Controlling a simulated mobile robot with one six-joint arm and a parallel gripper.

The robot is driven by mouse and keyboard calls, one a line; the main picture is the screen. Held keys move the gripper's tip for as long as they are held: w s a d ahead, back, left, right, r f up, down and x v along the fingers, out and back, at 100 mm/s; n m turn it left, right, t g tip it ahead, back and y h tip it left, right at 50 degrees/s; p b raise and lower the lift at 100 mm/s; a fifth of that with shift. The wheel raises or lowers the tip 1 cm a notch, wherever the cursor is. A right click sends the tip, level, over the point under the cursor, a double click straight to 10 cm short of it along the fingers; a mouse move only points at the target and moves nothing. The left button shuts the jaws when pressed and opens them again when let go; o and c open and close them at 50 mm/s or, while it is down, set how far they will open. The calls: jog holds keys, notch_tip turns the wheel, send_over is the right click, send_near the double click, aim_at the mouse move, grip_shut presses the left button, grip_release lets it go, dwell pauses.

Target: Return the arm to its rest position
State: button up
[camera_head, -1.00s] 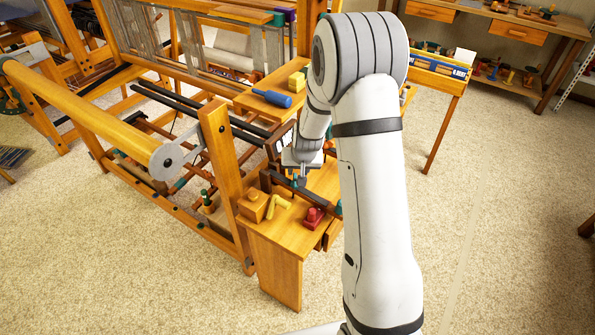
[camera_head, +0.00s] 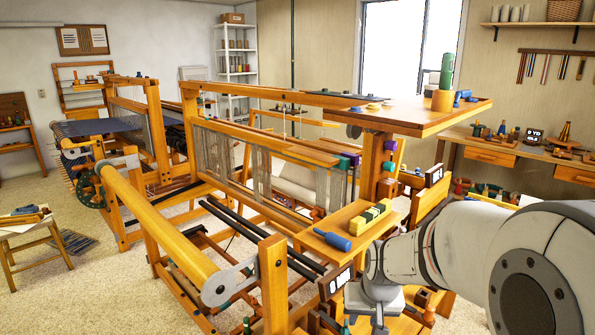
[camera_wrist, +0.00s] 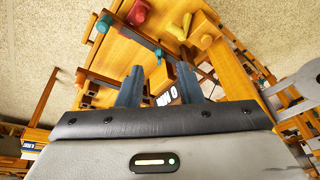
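My arm (camera_head: 450,245) reaches in from the lower right of the head view, bent down beside the front of a wooden floor loom (camera_head: 170,225). My gripper (camera_wrist: 159,70) shows in the wrist view with its two dark fingers apart and nothing seen between them. It points down over a small wooden bench top (camera_wrist: 125,52). A dark bar with a teal knob (camera_wrist: 158,52) lies ahead of the fingertips. A red piece (camera_wrist: 139,12) and a yellow piece (camera_wrist: 180,28) lie farther off on the wood. In the head view the fingertips are at the bottom edge, hard to make out.
A blue mallet-like tool (camera_head: 333,239) and yellow blocks (camera_head: 371,216) lie on the loom's shelf, close left of my wrist. A raised wooden shelf (camera_head: 415,118) with a green cylinder (camera_head: 447,71) stands above the arm. A workbench (camera_head: 490,150) is at the back right.

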jog(key=s+r, duration=0.3)
jog(key=s, duration=0.5)
jog(key=s+r, duration=0.3)
jog(key=s, duration=0.5)
jog(key=shift+s+d+n+g+h, duration=0.3)
jog(key=shift+d+n+g, duration=0.05)
jog(key=shift+n+g, duration=0.05)
jog(key=s+b+x, duration=0.2)
jog(key=b+x, duration=0.7)
jog(key=x, duration=0.1)
jog(key=shift+f+g, duration=0.3)
jog(key=shift+f, duration=0.1)
jog(key=shift+w, duration=0.15)
